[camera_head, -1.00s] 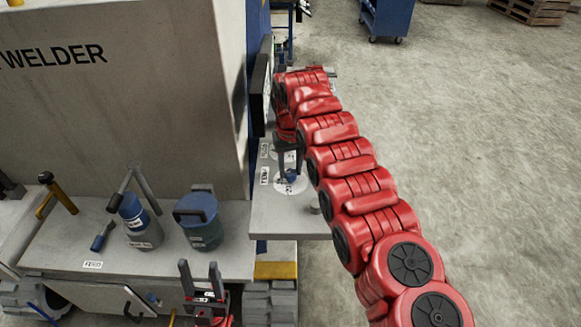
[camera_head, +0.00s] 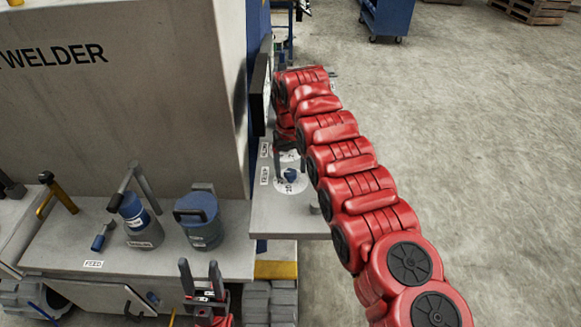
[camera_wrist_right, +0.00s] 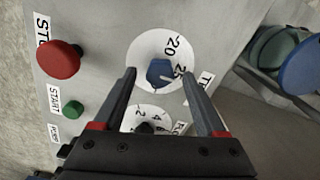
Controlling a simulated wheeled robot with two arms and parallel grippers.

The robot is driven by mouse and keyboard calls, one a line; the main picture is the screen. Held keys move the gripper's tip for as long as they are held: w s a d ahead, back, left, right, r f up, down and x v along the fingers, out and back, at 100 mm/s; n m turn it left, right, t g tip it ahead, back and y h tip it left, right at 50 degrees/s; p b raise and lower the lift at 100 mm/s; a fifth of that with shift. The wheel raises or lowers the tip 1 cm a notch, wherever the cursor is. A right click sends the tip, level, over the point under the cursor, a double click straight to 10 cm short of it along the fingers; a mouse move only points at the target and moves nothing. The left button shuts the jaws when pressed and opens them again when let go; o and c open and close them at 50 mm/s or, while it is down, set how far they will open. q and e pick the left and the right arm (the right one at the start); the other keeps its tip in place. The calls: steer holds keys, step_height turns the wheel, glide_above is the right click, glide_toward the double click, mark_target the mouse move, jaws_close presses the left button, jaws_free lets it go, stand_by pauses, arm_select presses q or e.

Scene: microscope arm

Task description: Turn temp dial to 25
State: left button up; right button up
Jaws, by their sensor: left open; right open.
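The temp dial is a blue knob (camera_wrist_right: 160,73) on a white round scale (camera_wrist_right: 144,45) marked 20 and 25. A pale mark on the knob seems to face the 25. My left gripper (camera_head: 200,268) is open and empty at the bottom, in front of the bench.
A second dial (camera_wrist_right: 146,128) sits close by, partly hidden by my gripper. A red stop button (camera_wrist_right: 58,60) and green start button (camera_wrist_right: 73,108) are on the same panel. Blue-topped canisters (camera_head: 138,220) stand on the bench. The welder housing (camera_head: 120,90) rises behind.

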mark_target(290, 171)
steer(key=shift+r, duration=0.5)
step_height(290, 171, up, 16)
steer(key=p, duration=1.5)
steer(key=shift+p, duration=0.3)
